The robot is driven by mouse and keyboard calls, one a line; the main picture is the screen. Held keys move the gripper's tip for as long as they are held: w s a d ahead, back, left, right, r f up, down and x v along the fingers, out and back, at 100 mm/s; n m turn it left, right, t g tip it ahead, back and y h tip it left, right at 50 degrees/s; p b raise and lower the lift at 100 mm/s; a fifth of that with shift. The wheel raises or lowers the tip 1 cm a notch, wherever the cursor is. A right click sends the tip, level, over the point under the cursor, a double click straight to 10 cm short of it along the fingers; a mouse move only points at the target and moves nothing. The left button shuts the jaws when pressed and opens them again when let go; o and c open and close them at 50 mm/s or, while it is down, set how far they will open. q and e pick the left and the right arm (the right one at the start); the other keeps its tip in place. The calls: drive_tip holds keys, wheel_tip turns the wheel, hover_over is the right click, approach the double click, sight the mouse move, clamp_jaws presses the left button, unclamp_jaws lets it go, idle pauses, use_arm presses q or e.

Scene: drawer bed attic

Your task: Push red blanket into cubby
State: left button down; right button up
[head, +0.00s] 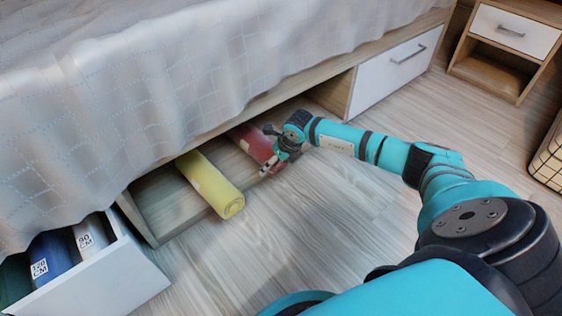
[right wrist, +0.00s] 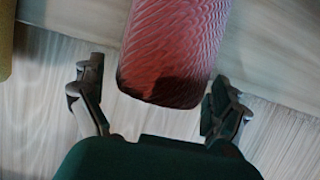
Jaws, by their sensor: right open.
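The red blanket (head: 250,142) is a roll lying in the open cubby (head: 158,212) under the bed, with its near end at the front edge. It also shows in the right wrist view (right wrist: 176,45), its rounded end facing my palm. My right gripper (head: 281,154) is at this near end. In the right wrist view my right gripper (right wrist: 158,78) is open, with one finger on each side of the roll and visible gaps beside it. Whether the palm touches the end is unclear. The far end is hidden under the bed. My left gripper is not in view.
A yellow roll (head: 213,185) lies left of the red one and sticks out past the cubby's edge. An open drawer (head: 110,275) with labelled rolls is at lower left. A closed white drawer (head: 388,75) is to the right. The floor (head: 330,215) in front is clear.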

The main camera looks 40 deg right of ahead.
drive_tip(key=shift+w+f, duration=0.1)
drive_tip(key=c, duration=1.2)
